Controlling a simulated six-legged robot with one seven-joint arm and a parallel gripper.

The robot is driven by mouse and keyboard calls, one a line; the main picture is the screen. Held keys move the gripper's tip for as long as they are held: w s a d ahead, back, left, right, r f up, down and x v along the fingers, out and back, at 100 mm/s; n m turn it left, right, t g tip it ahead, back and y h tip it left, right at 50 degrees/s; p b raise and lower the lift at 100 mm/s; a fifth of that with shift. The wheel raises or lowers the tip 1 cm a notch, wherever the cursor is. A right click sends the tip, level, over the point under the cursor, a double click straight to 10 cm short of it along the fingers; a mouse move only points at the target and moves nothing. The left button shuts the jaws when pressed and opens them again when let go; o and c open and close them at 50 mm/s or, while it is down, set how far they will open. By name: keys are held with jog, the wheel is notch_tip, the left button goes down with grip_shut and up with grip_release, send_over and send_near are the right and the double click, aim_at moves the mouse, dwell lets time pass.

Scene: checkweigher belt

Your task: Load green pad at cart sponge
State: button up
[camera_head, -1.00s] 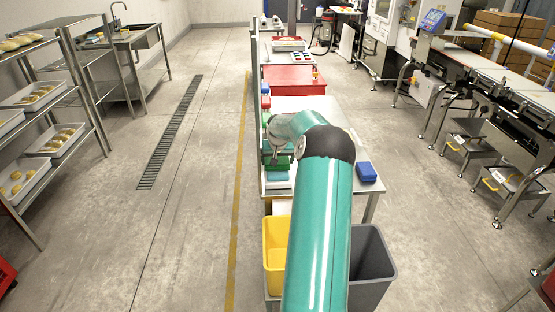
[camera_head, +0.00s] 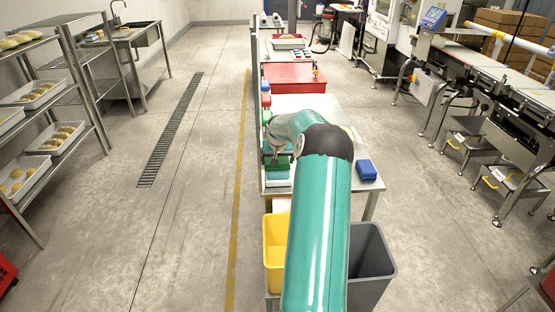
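My gripper (camera_head: 278,156) is small in the view at the left edge of the steel table (camera_head: 371,188), pointing down, with my teal arm reaching over the table. A dark green pad (camera_head: 276,167) is right at its fingertips. I cannot tell whether the fingers are closed on the pad or only above it. A lighter teal piece (camera_head: 278,176) shows just below the green pad, over a white surface (camera_head: 277,184). A blue block with a dark top (camera_head: 366,169) lies on the table's right side. My arm hides the middle of the table.
A yellow bin (camera_head: 274,256) and a grey bin (camera_head: 376,265) stand at the table's near end. Red and blue items (camera_head: 265,92) line its left edge. A red cabinet (camera_head: 293,78) stands behind.

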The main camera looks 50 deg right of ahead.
jog(key=shift+f, duration=0.5)
dwell(1.4)
jog(key=shift+r, duration=3.6)
